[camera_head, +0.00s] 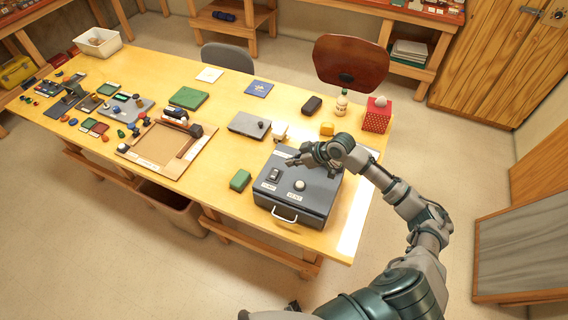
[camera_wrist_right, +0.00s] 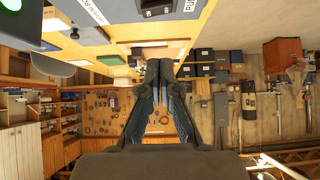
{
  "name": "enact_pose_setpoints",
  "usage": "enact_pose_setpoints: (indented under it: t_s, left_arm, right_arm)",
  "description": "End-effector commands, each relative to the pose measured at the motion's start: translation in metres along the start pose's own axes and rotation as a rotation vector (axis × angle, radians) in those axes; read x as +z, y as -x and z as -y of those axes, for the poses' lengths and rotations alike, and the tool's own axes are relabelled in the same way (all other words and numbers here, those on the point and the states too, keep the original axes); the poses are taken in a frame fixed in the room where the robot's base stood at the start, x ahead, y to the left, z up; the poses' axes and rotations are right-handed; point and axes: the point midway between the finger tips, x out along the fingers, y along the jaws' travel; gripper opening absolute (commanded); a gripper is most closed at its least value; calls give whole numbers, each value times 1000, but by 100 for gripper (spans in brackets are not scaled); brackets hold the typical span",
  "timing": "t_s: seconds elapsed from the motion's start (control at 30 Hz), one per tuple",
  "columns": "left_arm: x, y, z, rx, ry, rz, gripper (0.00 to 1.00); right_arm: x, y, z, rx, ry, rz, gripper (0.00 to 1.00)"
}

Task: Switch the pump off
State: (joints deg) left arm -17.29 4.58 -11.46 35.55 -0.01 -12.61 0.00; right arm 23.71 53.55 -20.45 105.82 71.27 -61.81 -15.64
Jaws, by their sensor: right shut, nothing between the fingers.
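A dark grey control box (camera_head: 318,205) with a front handle stands at the right end of the table. On its top are a black rocker switch (camera_head: 274,174) and a pale round knob (camera_head: 299,185), with small white labels. In the wrist view, part of a black switch (camera_wrist_right: 158,8) shows at the top edge, with a label starting "PU" beside it. The switch's position cannot be read. My right gripper (camera_head: 294,159) is shut and empty over the far part of the box; its closed fingertips (camera_wrist_right: 160,64) point forward in the wrist view. My left gripper is not in view.
A green block (camera_head: 240,180) lies left of the box. A framed tray (camera_head: 150,155) and several small parts fill the left side.

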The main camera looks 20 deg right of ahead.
Motion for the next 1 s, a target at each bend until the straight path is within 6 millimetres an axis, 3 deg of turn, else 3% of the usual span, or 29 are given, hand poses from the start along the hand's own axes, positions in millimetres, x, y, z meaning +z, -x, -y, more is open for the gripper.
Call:
enact_pose_setpoints:
  t_s: [0.2,0.47,0.87,1.0]
  left_arm:
    - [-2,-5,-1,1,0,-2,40]
    - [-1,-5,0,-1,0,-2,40]
    - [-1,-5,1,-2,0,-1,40]
    - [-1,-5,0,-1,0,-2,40]
  right_arm:
    - [-2,24,6,1,3,1,0]
    - [0,30,3,-2,0,-2,0]
    - [2,28,5,-4,1,1,0]
    - [24,2,35,-24,9,41,0]
